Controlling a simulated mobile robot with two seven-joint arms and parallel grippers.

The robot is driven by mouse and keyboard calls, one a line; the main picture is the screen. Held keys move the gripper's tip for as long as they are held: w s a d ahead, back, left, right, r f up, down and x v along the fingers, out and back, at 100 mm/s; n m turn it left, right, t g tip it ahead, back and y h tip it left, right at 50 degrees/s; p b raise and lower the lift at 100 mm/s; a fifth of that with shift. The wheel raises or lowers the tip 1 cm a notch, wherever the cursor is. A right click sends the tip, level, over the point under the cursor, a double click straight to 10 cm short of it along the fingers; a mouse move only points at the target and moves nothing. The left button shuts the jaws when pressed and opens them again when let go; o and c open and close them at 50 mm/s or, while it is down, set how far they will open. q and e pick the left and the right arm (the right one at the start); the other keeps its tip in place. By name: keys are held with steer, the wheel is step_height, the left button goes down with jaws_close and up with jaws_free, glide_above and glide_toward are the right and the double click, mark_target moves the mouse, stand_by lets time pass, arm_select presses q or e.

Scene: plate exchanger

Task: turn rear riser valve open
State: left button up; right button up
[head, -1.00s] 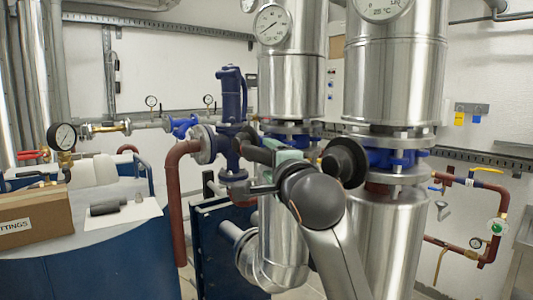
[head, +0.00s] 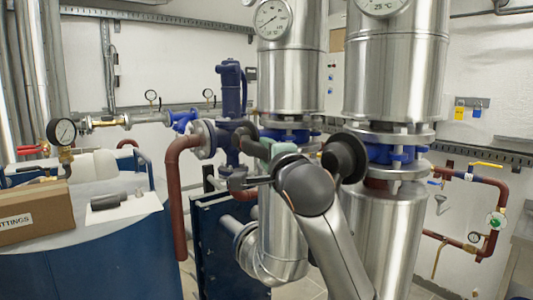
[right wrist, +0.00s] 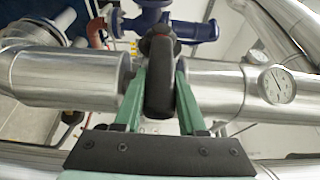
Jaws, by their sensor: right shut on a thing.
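The rear riser (head: 291,85) is the left of two shiny insulated pipes, with a blue valve body (head: 290,136) between flanges. A black lever grip (head: 252,148) juts out to the left in front of this valve. My right gripper (head: 268,160) is at the grip, and its own arm partly hides the contact. In the right wrist view the green fingers (right wrist: 160,90) stand on both sides of the dark grip (right wrist: 160,78) and are shut on it. The lever's joint with the valve is hidden. My left gripper is not in view.
The front riser (head: 398,70) with its blue valve (head: 390,154) stands close on the right. A blue pump (head: 232,95) and a red-brown pipe (head: 174,190) stand close on the left. A cardboard box (head: 35,212) lies on the blue tank's top at far left.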

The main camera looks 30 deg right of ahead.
jaws_close()
stand_by(0.8)
